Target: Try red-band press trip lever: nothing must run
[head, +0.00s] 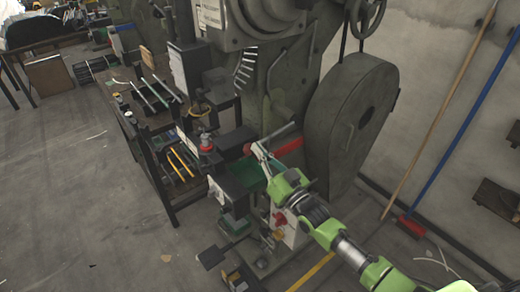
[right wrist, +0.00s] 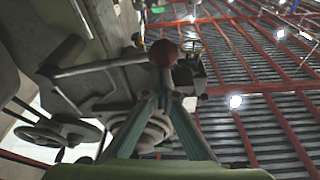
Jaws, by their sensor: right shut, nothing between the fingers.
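The press (head: 285,90) is a large dark grey-green machine with a red band (head: 285,144) on its body. A lever with a red ball knob (head: 248,149) sticks out at its front. In the right wrist view the lever rod (right wrist: 105,66) comes in from the left and ends in the red knob (right wrist: 163,53). My right gripper (head: 258,150) is shut and empty, its fingertips (right wrist: 166,94) close together just by the knob. I cannot tell if they touch it. The left gripper is out of view.
A flywheel guard (head: 350,125) stands right of the lever. A rack (head: 160,140) with tools and parts is on the left. A broom (head: 440,150) with a blue handle leans on the right wall. Open floor (head: 80,190) lies at left.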

